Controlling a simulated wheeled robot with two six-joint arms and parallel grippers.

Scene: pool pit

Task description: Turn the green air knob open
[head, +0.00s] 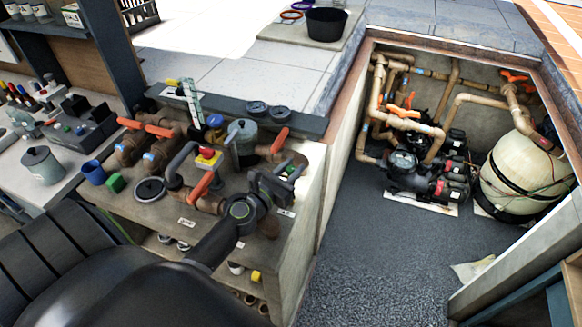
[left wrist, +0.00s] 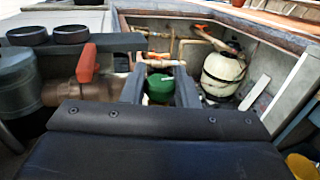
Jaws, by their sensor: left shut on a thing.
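The green air knob (left wrist: 159,88) shows between the two dark fingers of my left gripper (left wrist: 160,82) in the left wrist view. The fingers are closed on its sides. In the head view my left gripper (head: 281,182) is at the right end of the grey bench's pipework, and it hides most of the knob. Whether the knob has turned cannot be told. My right gripper is not in view.

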